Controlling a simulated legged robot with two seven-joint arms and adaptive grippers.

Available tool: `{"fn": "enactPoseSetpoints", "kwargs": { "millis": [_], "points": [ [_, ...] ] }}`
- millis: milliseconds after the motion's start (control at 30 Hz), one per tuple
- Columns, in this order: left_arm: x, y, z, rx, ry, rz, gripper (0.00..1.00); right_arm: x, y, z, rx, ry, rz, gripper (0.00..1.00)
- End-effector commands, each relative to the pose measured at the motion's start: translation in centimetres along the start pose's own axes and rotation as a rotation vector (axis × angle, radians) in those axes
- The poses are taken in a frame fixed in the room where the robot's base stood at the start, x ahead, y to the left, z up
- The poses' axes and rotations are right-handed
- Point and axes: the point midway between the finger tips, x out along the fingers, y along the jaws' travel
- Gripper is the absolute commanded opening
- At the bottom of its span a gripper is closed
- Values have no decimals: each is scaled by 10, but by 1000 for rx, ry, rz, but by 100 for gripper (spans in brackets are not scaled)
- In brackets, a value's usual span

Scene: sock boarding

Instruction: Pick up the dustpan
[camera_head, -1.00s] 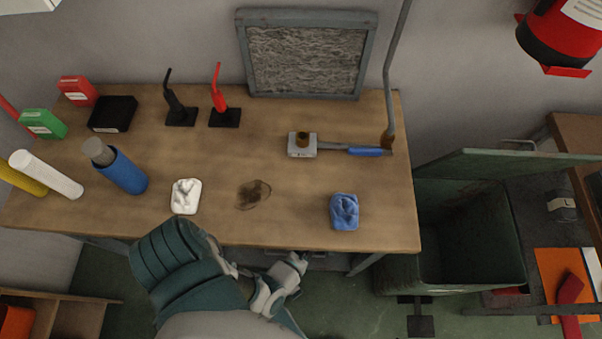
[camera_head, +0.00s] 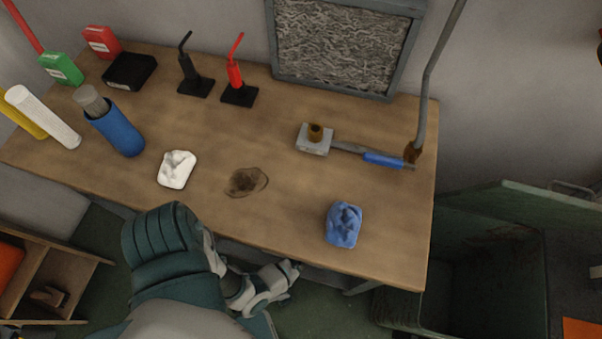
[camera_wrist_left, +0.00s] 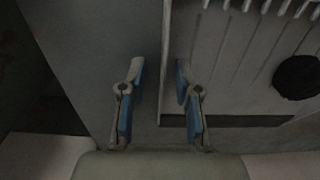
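I cannot make out a dustpan in either current view. My left gripper (camera_wrist_left: 160,82) shows in the left wrist view, with its two blue-padded fingers apart and nothing between them. It faces a plain grey surface and a grey ribbed panel. In the head view, teal and white links of my own body show at the bottom, in front of the workbench (camera_head: 290,215); fingertips cannot be told there. My right gripper is not seen in these views.
On the bench are a white cloth (camera_head: 177,169), a blue cloth (camera_head: 344,224), a blue cylinder (camera_head: 118,132) and a blue-handled tool (camera_head: 384,160). A green open bin (camera_head: 490,270) stands at the right, a wooden shelf (camera_head: 60,262) at lower left.

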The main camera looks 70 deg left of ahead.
Motion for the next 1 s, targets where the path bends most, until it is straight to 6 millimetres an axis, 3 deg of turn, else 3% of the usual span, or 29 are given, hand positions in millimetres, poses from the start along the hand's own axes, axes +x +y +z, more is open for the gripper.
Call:
{"fn": "enactPoseSetpoints", "kwargs": {
  "millis": [33, 133, 567, 633, 833, 1000],
  "points": [
    [0, 0, -1, 0, 0, 0, 22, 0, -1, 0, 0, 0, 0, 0],
    [0, -1, -1, 0, -1, 0, 0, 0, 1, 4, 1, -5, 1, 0],
    [-4, 0, 0, 0, 1, -1, 0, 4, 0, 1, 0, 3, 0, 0],
    [-15, 2, -2, 0, 4, 3, 0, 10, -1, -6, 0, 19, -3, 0],
    [-63, 4, -4, 0, 10, 10, 0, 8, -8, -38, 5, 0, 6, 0],
    [-91, 3, -3, 0, 6, 6, 0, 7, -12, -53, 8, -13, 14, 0]
  ]
}}
